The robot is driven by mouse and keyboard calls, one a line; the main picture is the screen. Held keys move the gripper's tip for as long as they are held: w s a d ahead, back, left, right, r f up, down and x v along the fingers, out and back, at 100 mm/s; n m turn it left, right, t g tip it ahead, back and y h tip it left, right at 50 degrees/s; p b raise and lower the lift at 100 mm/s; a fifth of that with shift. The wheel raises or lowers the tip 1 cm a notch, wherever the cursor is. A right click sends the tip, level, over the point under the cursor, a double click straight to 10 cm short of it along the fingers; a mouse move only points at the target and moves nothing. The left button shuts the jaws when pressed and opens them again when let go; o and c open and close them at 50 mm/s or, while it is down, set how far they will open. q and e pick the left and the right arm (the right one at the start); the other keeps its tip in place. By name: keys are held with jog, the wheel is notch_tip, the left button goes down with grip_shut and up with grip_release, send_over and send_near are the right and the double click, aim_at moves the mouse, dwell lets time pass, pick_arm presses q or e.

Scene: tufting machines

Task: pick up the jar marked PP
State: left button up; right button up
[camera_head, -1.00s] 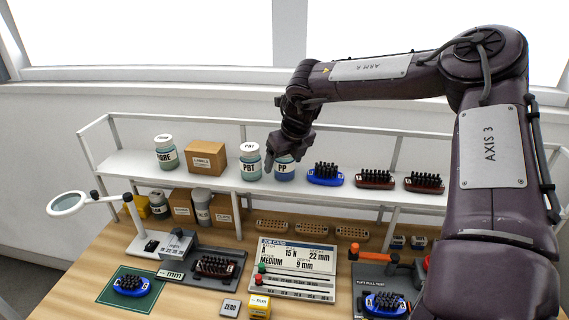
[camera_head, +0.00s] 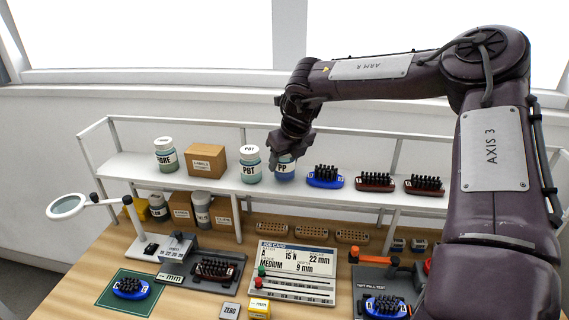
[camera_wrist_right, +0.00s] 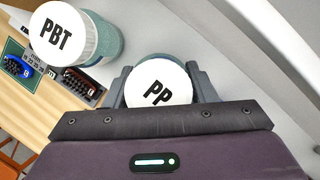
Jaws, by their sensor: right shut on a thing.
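My left gripper is not in view.
The PBT jar (camera_head: 250,166) stands close at the left of the PP jar. A blue brush block (camera_head: 325,177) sits close at its right. A cardboard box (camera_head: 206,160) and another jar (camera_head: 166,155) stand farther left. A white rail (camera_head: 350,132) runs behind the shelf.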

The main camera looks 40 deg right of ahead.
notch_tip(320, 180, up, 27)
jog(key=p, duration=0.5)
jog(key=shift+r+p, duration=0.15)
jog(key=shift+p, duration=0.15)
